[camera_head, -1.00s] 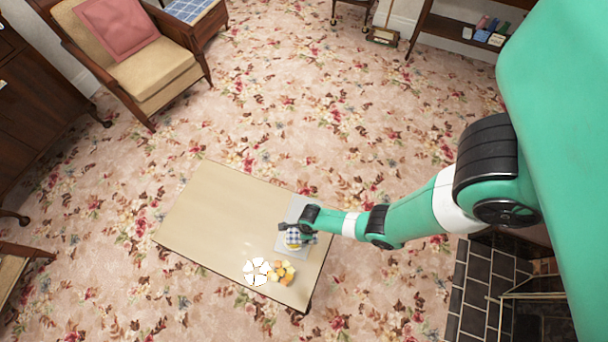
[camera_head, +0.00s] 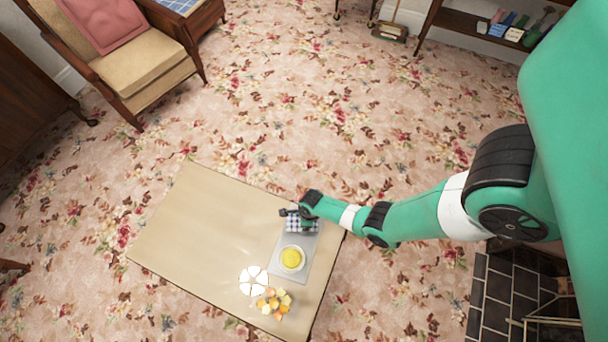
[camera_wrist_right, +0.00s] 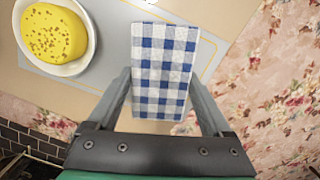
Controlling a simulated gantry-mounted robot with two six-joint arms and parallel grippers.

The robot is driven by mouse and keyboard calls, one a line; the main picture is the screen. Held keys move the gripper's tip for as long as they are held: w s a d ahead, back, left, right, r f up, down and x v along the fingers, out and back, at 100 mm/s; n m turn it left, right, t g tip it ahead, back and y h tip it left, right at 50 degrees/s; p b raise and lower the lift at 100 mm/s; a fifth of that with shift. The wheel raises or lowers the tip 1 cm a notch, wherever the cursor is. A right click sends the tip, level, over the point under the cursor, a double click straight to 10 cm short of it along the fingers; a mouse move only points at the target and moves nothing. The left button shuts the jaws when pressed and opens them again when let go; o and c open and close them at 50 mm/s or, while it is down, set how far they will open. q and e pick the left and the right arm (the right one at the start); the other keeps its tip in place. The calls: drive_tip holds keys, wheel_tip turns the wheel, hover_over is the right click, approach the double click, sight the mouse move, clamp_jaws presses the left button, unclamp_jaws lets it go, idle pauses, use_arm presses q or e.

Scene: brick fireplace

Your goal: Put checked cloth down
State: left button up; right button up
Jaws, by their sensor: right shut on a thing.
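A blue-and-white checked cloth (camera_wrist_right: 163,70) is a flat folded rectangle between the fingers of my right gripper (camera_wrist_right: 160,88), which is shut on it. In the head view, the cloth (camera_head: 301,225) is over the far end of a grey tray (camera_head: 311,250) on the table, under my right gripper (camera_head: 297,212). I cannot tell whether it touches the tray. A white bowl with yellow food (camera_head: 291,258) sits on the tray, nearer than the cloth; it is left of the cloth in the right wrist view (camera_wrist_right: 52,35). My left gripper is out of view.
The low beige table (camera_head: 205,225) is bare on its left side. A white segmented dish (camera_head: 253,281) and a yellow-orange cluster (camera_head: 274,302) stand near its front right. An armchair (camera_head: 140,70) stands far left. A dark-tiled hearth (camera_head: 495,300) is at the lower right.

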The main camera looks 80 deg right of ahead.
drive_tip(key=shift+s+a+f, duration=0.1)
drive_tip(key=shift+a+f, duration=0.2)
drive_tip(key=shift+f, duration=0.05)
drive_tip(key=shift+d+f, duration=0.15)
drive_tip(key=shift+f, duration=0.1)
drive_tip(key=o, duration=1.3)
drive_tip(key=shift+r, duration=0.1)
drive_tip(key=shift+c, duration=0.2)
use_arm(q)
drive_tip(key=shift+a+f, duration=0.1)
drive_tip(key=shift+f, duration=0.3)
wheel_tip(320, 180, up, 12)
drive_tip(key=p, duration=1.2)
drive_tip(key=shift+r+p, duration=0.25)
drive_tip(key=shift+p, duration=0.05)
use_arm(e)
wheel_tip(320, 180, up, 12)
drive_tip(key=s, duration=0.1)
drive_tip(key=shift+s+r, duration=0.15)
drive_tip(key=shift+s, duration=0.05)
